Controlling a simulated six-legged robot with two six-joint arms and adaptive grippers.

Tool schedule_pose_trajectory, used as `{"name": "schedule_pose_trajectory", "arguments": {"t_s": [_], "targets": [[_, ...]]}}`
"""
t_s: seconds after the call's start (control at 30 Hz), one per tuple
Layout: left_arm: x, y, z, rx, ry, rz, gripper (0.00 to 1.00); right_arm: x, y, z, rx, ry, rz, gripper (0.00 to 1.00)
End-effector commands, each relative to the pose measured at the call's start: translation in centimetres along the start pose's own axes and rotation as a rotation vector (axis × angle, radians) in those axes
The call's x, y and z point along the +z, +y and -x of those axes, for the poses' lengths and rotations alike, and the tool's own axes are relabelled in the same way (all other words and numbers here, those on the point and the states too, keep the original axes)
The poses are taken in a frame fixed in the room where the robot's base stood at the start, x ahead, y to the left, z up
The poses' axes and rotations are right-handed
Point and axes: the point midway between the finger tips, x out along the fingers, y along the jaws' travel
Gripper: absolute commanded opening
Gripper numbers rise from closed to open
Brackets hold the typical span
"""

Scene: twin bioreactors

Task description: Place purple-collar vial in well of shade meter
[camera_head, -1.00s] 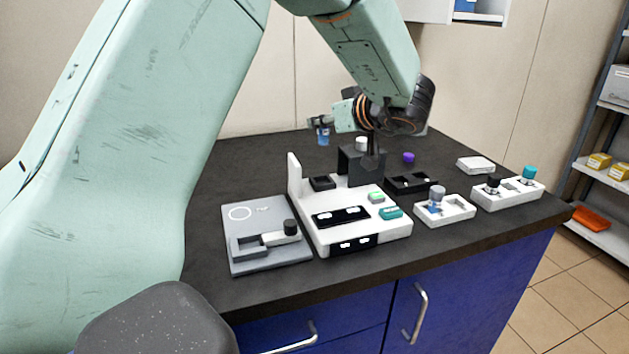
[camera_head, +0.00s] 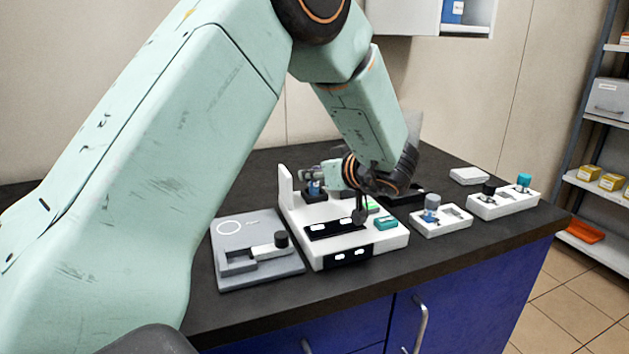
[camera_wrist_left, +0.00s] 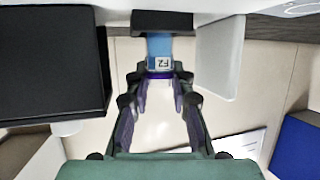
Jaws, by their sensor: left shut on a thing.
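The vial (camera_wrist_left: 159,55) has blue contents, a label reading "FZ" and a purple collar (camera_wrist_left: 158,75). My left gripper (camera_wrist_left: 160,82) is shut on it at the collar. In the head view my left gripper (camera_head: 325,178) holds the vial (camera_head: 314,188) upright at the black well block (camera_head: 316,196) of the white shade meter (camera_head: 330,257). In the wrist view the vial's lower end meets this well block (camera_wrist_left: 162,20); I cannot tell how deep it sits. My right gripper is not in view.
The meter's white upright plate (camera_head: 285,186) stands close beside the vial; its black housing (camera_wrist_left: 50,65) is on the other side. A grey device (camera_head: 230,268) stands left of the meter. White racks (camera_head: 441,231) (camera_head: 503,207) with capped vials and a white box (camera_head: 469,176) stand right.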

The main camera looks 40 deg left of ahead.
Motion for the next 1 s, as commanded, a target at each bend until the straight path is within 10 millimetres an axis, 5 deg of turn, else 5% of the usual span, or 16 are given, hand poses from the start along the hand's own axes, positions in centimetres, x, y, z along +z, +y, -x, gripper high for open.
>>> {"name": "schedule_pose_trajectory", "arguments": {"t_s": [0.2,0.23,0.33,0.67,1.0], "targets": [[0.2,0.0,-0.3,0.000,0.000,0.002,0.01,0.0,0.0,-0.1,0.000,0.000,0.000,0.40],[0.2,0.0,-0.3,0.000,0.000,0.002,0.24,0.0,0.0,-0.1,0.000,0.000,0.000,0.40],[0.2,0.0,-0.3,0.000,0.000,0.002,0.32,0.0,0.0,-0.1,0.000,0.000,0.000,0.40],[0.1,0.0,0.0,0.001,0.001,0.001,0.32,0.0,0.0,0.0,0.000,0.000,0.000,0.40],[-0.2,0.1,5.4,0.004,0.004,-0.002,0.32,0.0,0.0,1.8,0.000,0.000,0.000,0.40]]}}
